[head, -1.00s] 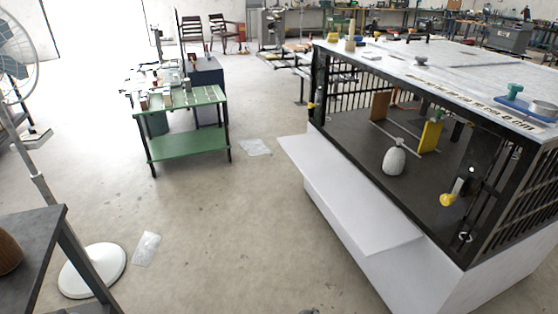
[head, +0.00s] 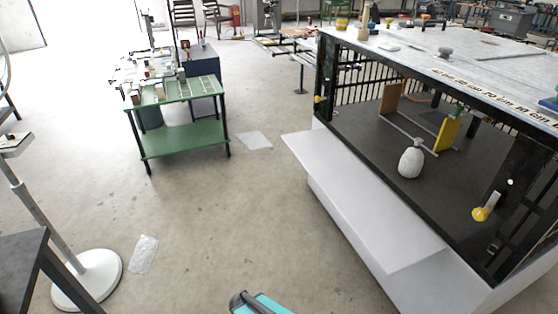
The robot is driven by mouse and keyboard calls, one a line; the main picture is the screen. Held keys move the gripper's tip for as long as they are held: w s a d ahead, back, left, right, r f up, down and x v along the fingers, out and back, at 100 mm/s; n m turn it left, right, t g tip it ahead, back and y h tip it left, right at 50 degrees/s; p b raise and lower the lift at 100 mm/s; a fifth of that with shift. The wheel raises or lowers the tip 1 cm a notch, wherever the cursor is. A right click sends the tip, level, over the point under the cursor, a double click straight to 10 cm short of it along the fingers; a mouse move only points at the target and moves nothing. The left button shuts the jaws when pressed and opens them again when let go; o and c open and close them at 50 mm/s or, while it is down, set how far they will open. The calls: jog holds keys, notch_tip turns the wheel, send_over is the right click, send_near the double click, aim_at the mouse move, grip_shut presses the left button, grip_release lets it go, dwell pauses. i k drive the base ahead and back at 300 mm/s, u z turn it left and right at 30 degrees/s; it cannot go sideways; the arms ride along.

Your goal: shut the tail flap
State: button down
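The tail flap (head: 365,210) is a flat white panel on the open side of a large cage-like box. It stands out from the box's lower edge, folded down and open, above the white lower body. The box's dark floor (head: 440,185) lies open behind it. My gripper's fingers are not in view. Only a teal and black piece, which looks like part of my arm (head: 262,304), shows at the bottom edge, apart from the flap and to its left.
A grey-white rounded object (head: 411,163), a yellow panel (head: 447,133) and a yellow knob (head: 480,214) are inside the box. A green table (head: 185,145) stands at left, a white fan base (head: 88,280) at lower left.

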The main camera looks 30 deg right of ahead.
aim_at(395, 236)
jog(key=u, duration=0.4)
jog(key=i, duration=1.05)
jog(key=u, duration=0.25)
